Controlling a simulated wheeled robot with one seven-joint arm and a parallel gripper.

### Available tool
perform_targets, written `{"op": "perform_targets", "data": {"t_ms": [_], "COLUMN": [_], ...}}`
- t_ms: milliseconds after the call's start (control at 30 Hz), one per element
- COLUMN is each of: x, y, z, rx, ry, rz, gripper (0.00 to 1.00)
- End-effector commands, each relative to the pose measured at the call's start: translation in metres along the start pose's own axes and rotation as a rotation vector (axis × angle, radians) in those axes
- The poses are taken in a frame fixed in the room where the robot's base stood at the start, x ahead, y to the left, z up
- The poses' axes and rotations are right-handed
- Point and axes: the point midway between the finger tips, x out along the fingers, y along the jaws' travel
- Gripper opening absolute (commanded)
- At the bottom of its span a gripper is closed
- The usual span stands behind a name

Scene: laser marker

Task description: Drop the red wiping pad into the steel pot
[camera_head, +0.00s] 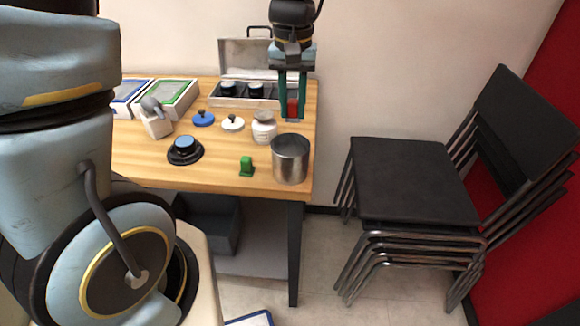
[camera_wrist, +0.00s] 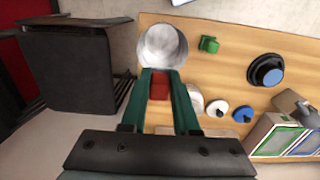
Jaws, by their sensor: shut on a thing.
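The red wiping pad (camera_head: 293,107) is held between the green fingers of my gripper (camera_head: 292,112), above the back right part of the table. It also shows between the fingertips in the wrist view (camera_wrist: 159,90). The steel pot (camera_head: 291,160) stands upright at the table's front right corner, open at the top. In the head view my gripper is above and behind the pot. In the wrist view the pot (camera_wrist: 162,48) lies just beyond the fingertips, and what I see of its inside looks empty.
A white jar (camera_head: 264,127) stands just left of and behind the pot. A green object (camera_head: 247,166) is left of the pot. Blue and white knobs, a black dial (camera_head: 185,150) and an open case (camera_head: 246,88) occupy the table (camera_head: 225,172). Stacked chairs (camera_head: 410,180) stand at right.

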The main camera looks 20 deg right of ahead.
Motion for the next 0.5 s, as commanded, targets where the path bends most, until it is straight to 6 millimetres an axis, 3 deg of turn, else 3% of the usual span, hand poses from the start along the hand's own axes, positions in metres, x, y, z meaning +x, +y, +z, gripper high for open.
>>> {"op": "perform_targets", "data": {"t_ms": [100,400,433,500], "x": [0.0127,0.0126,0.0125,0.0125], "y": [0.0000,0.0000,0.0000,0.0000], "z": [0.0000,0.0000,0.0000,0.0000], "rx": [0.000,0.000,0.000,0.000], "ry": [0.000,0.000,0.000,0.000], "rz": [0.000,0.000,0.000,0.000], "gripper": [0.00,0.00,0.31,0.39]}}
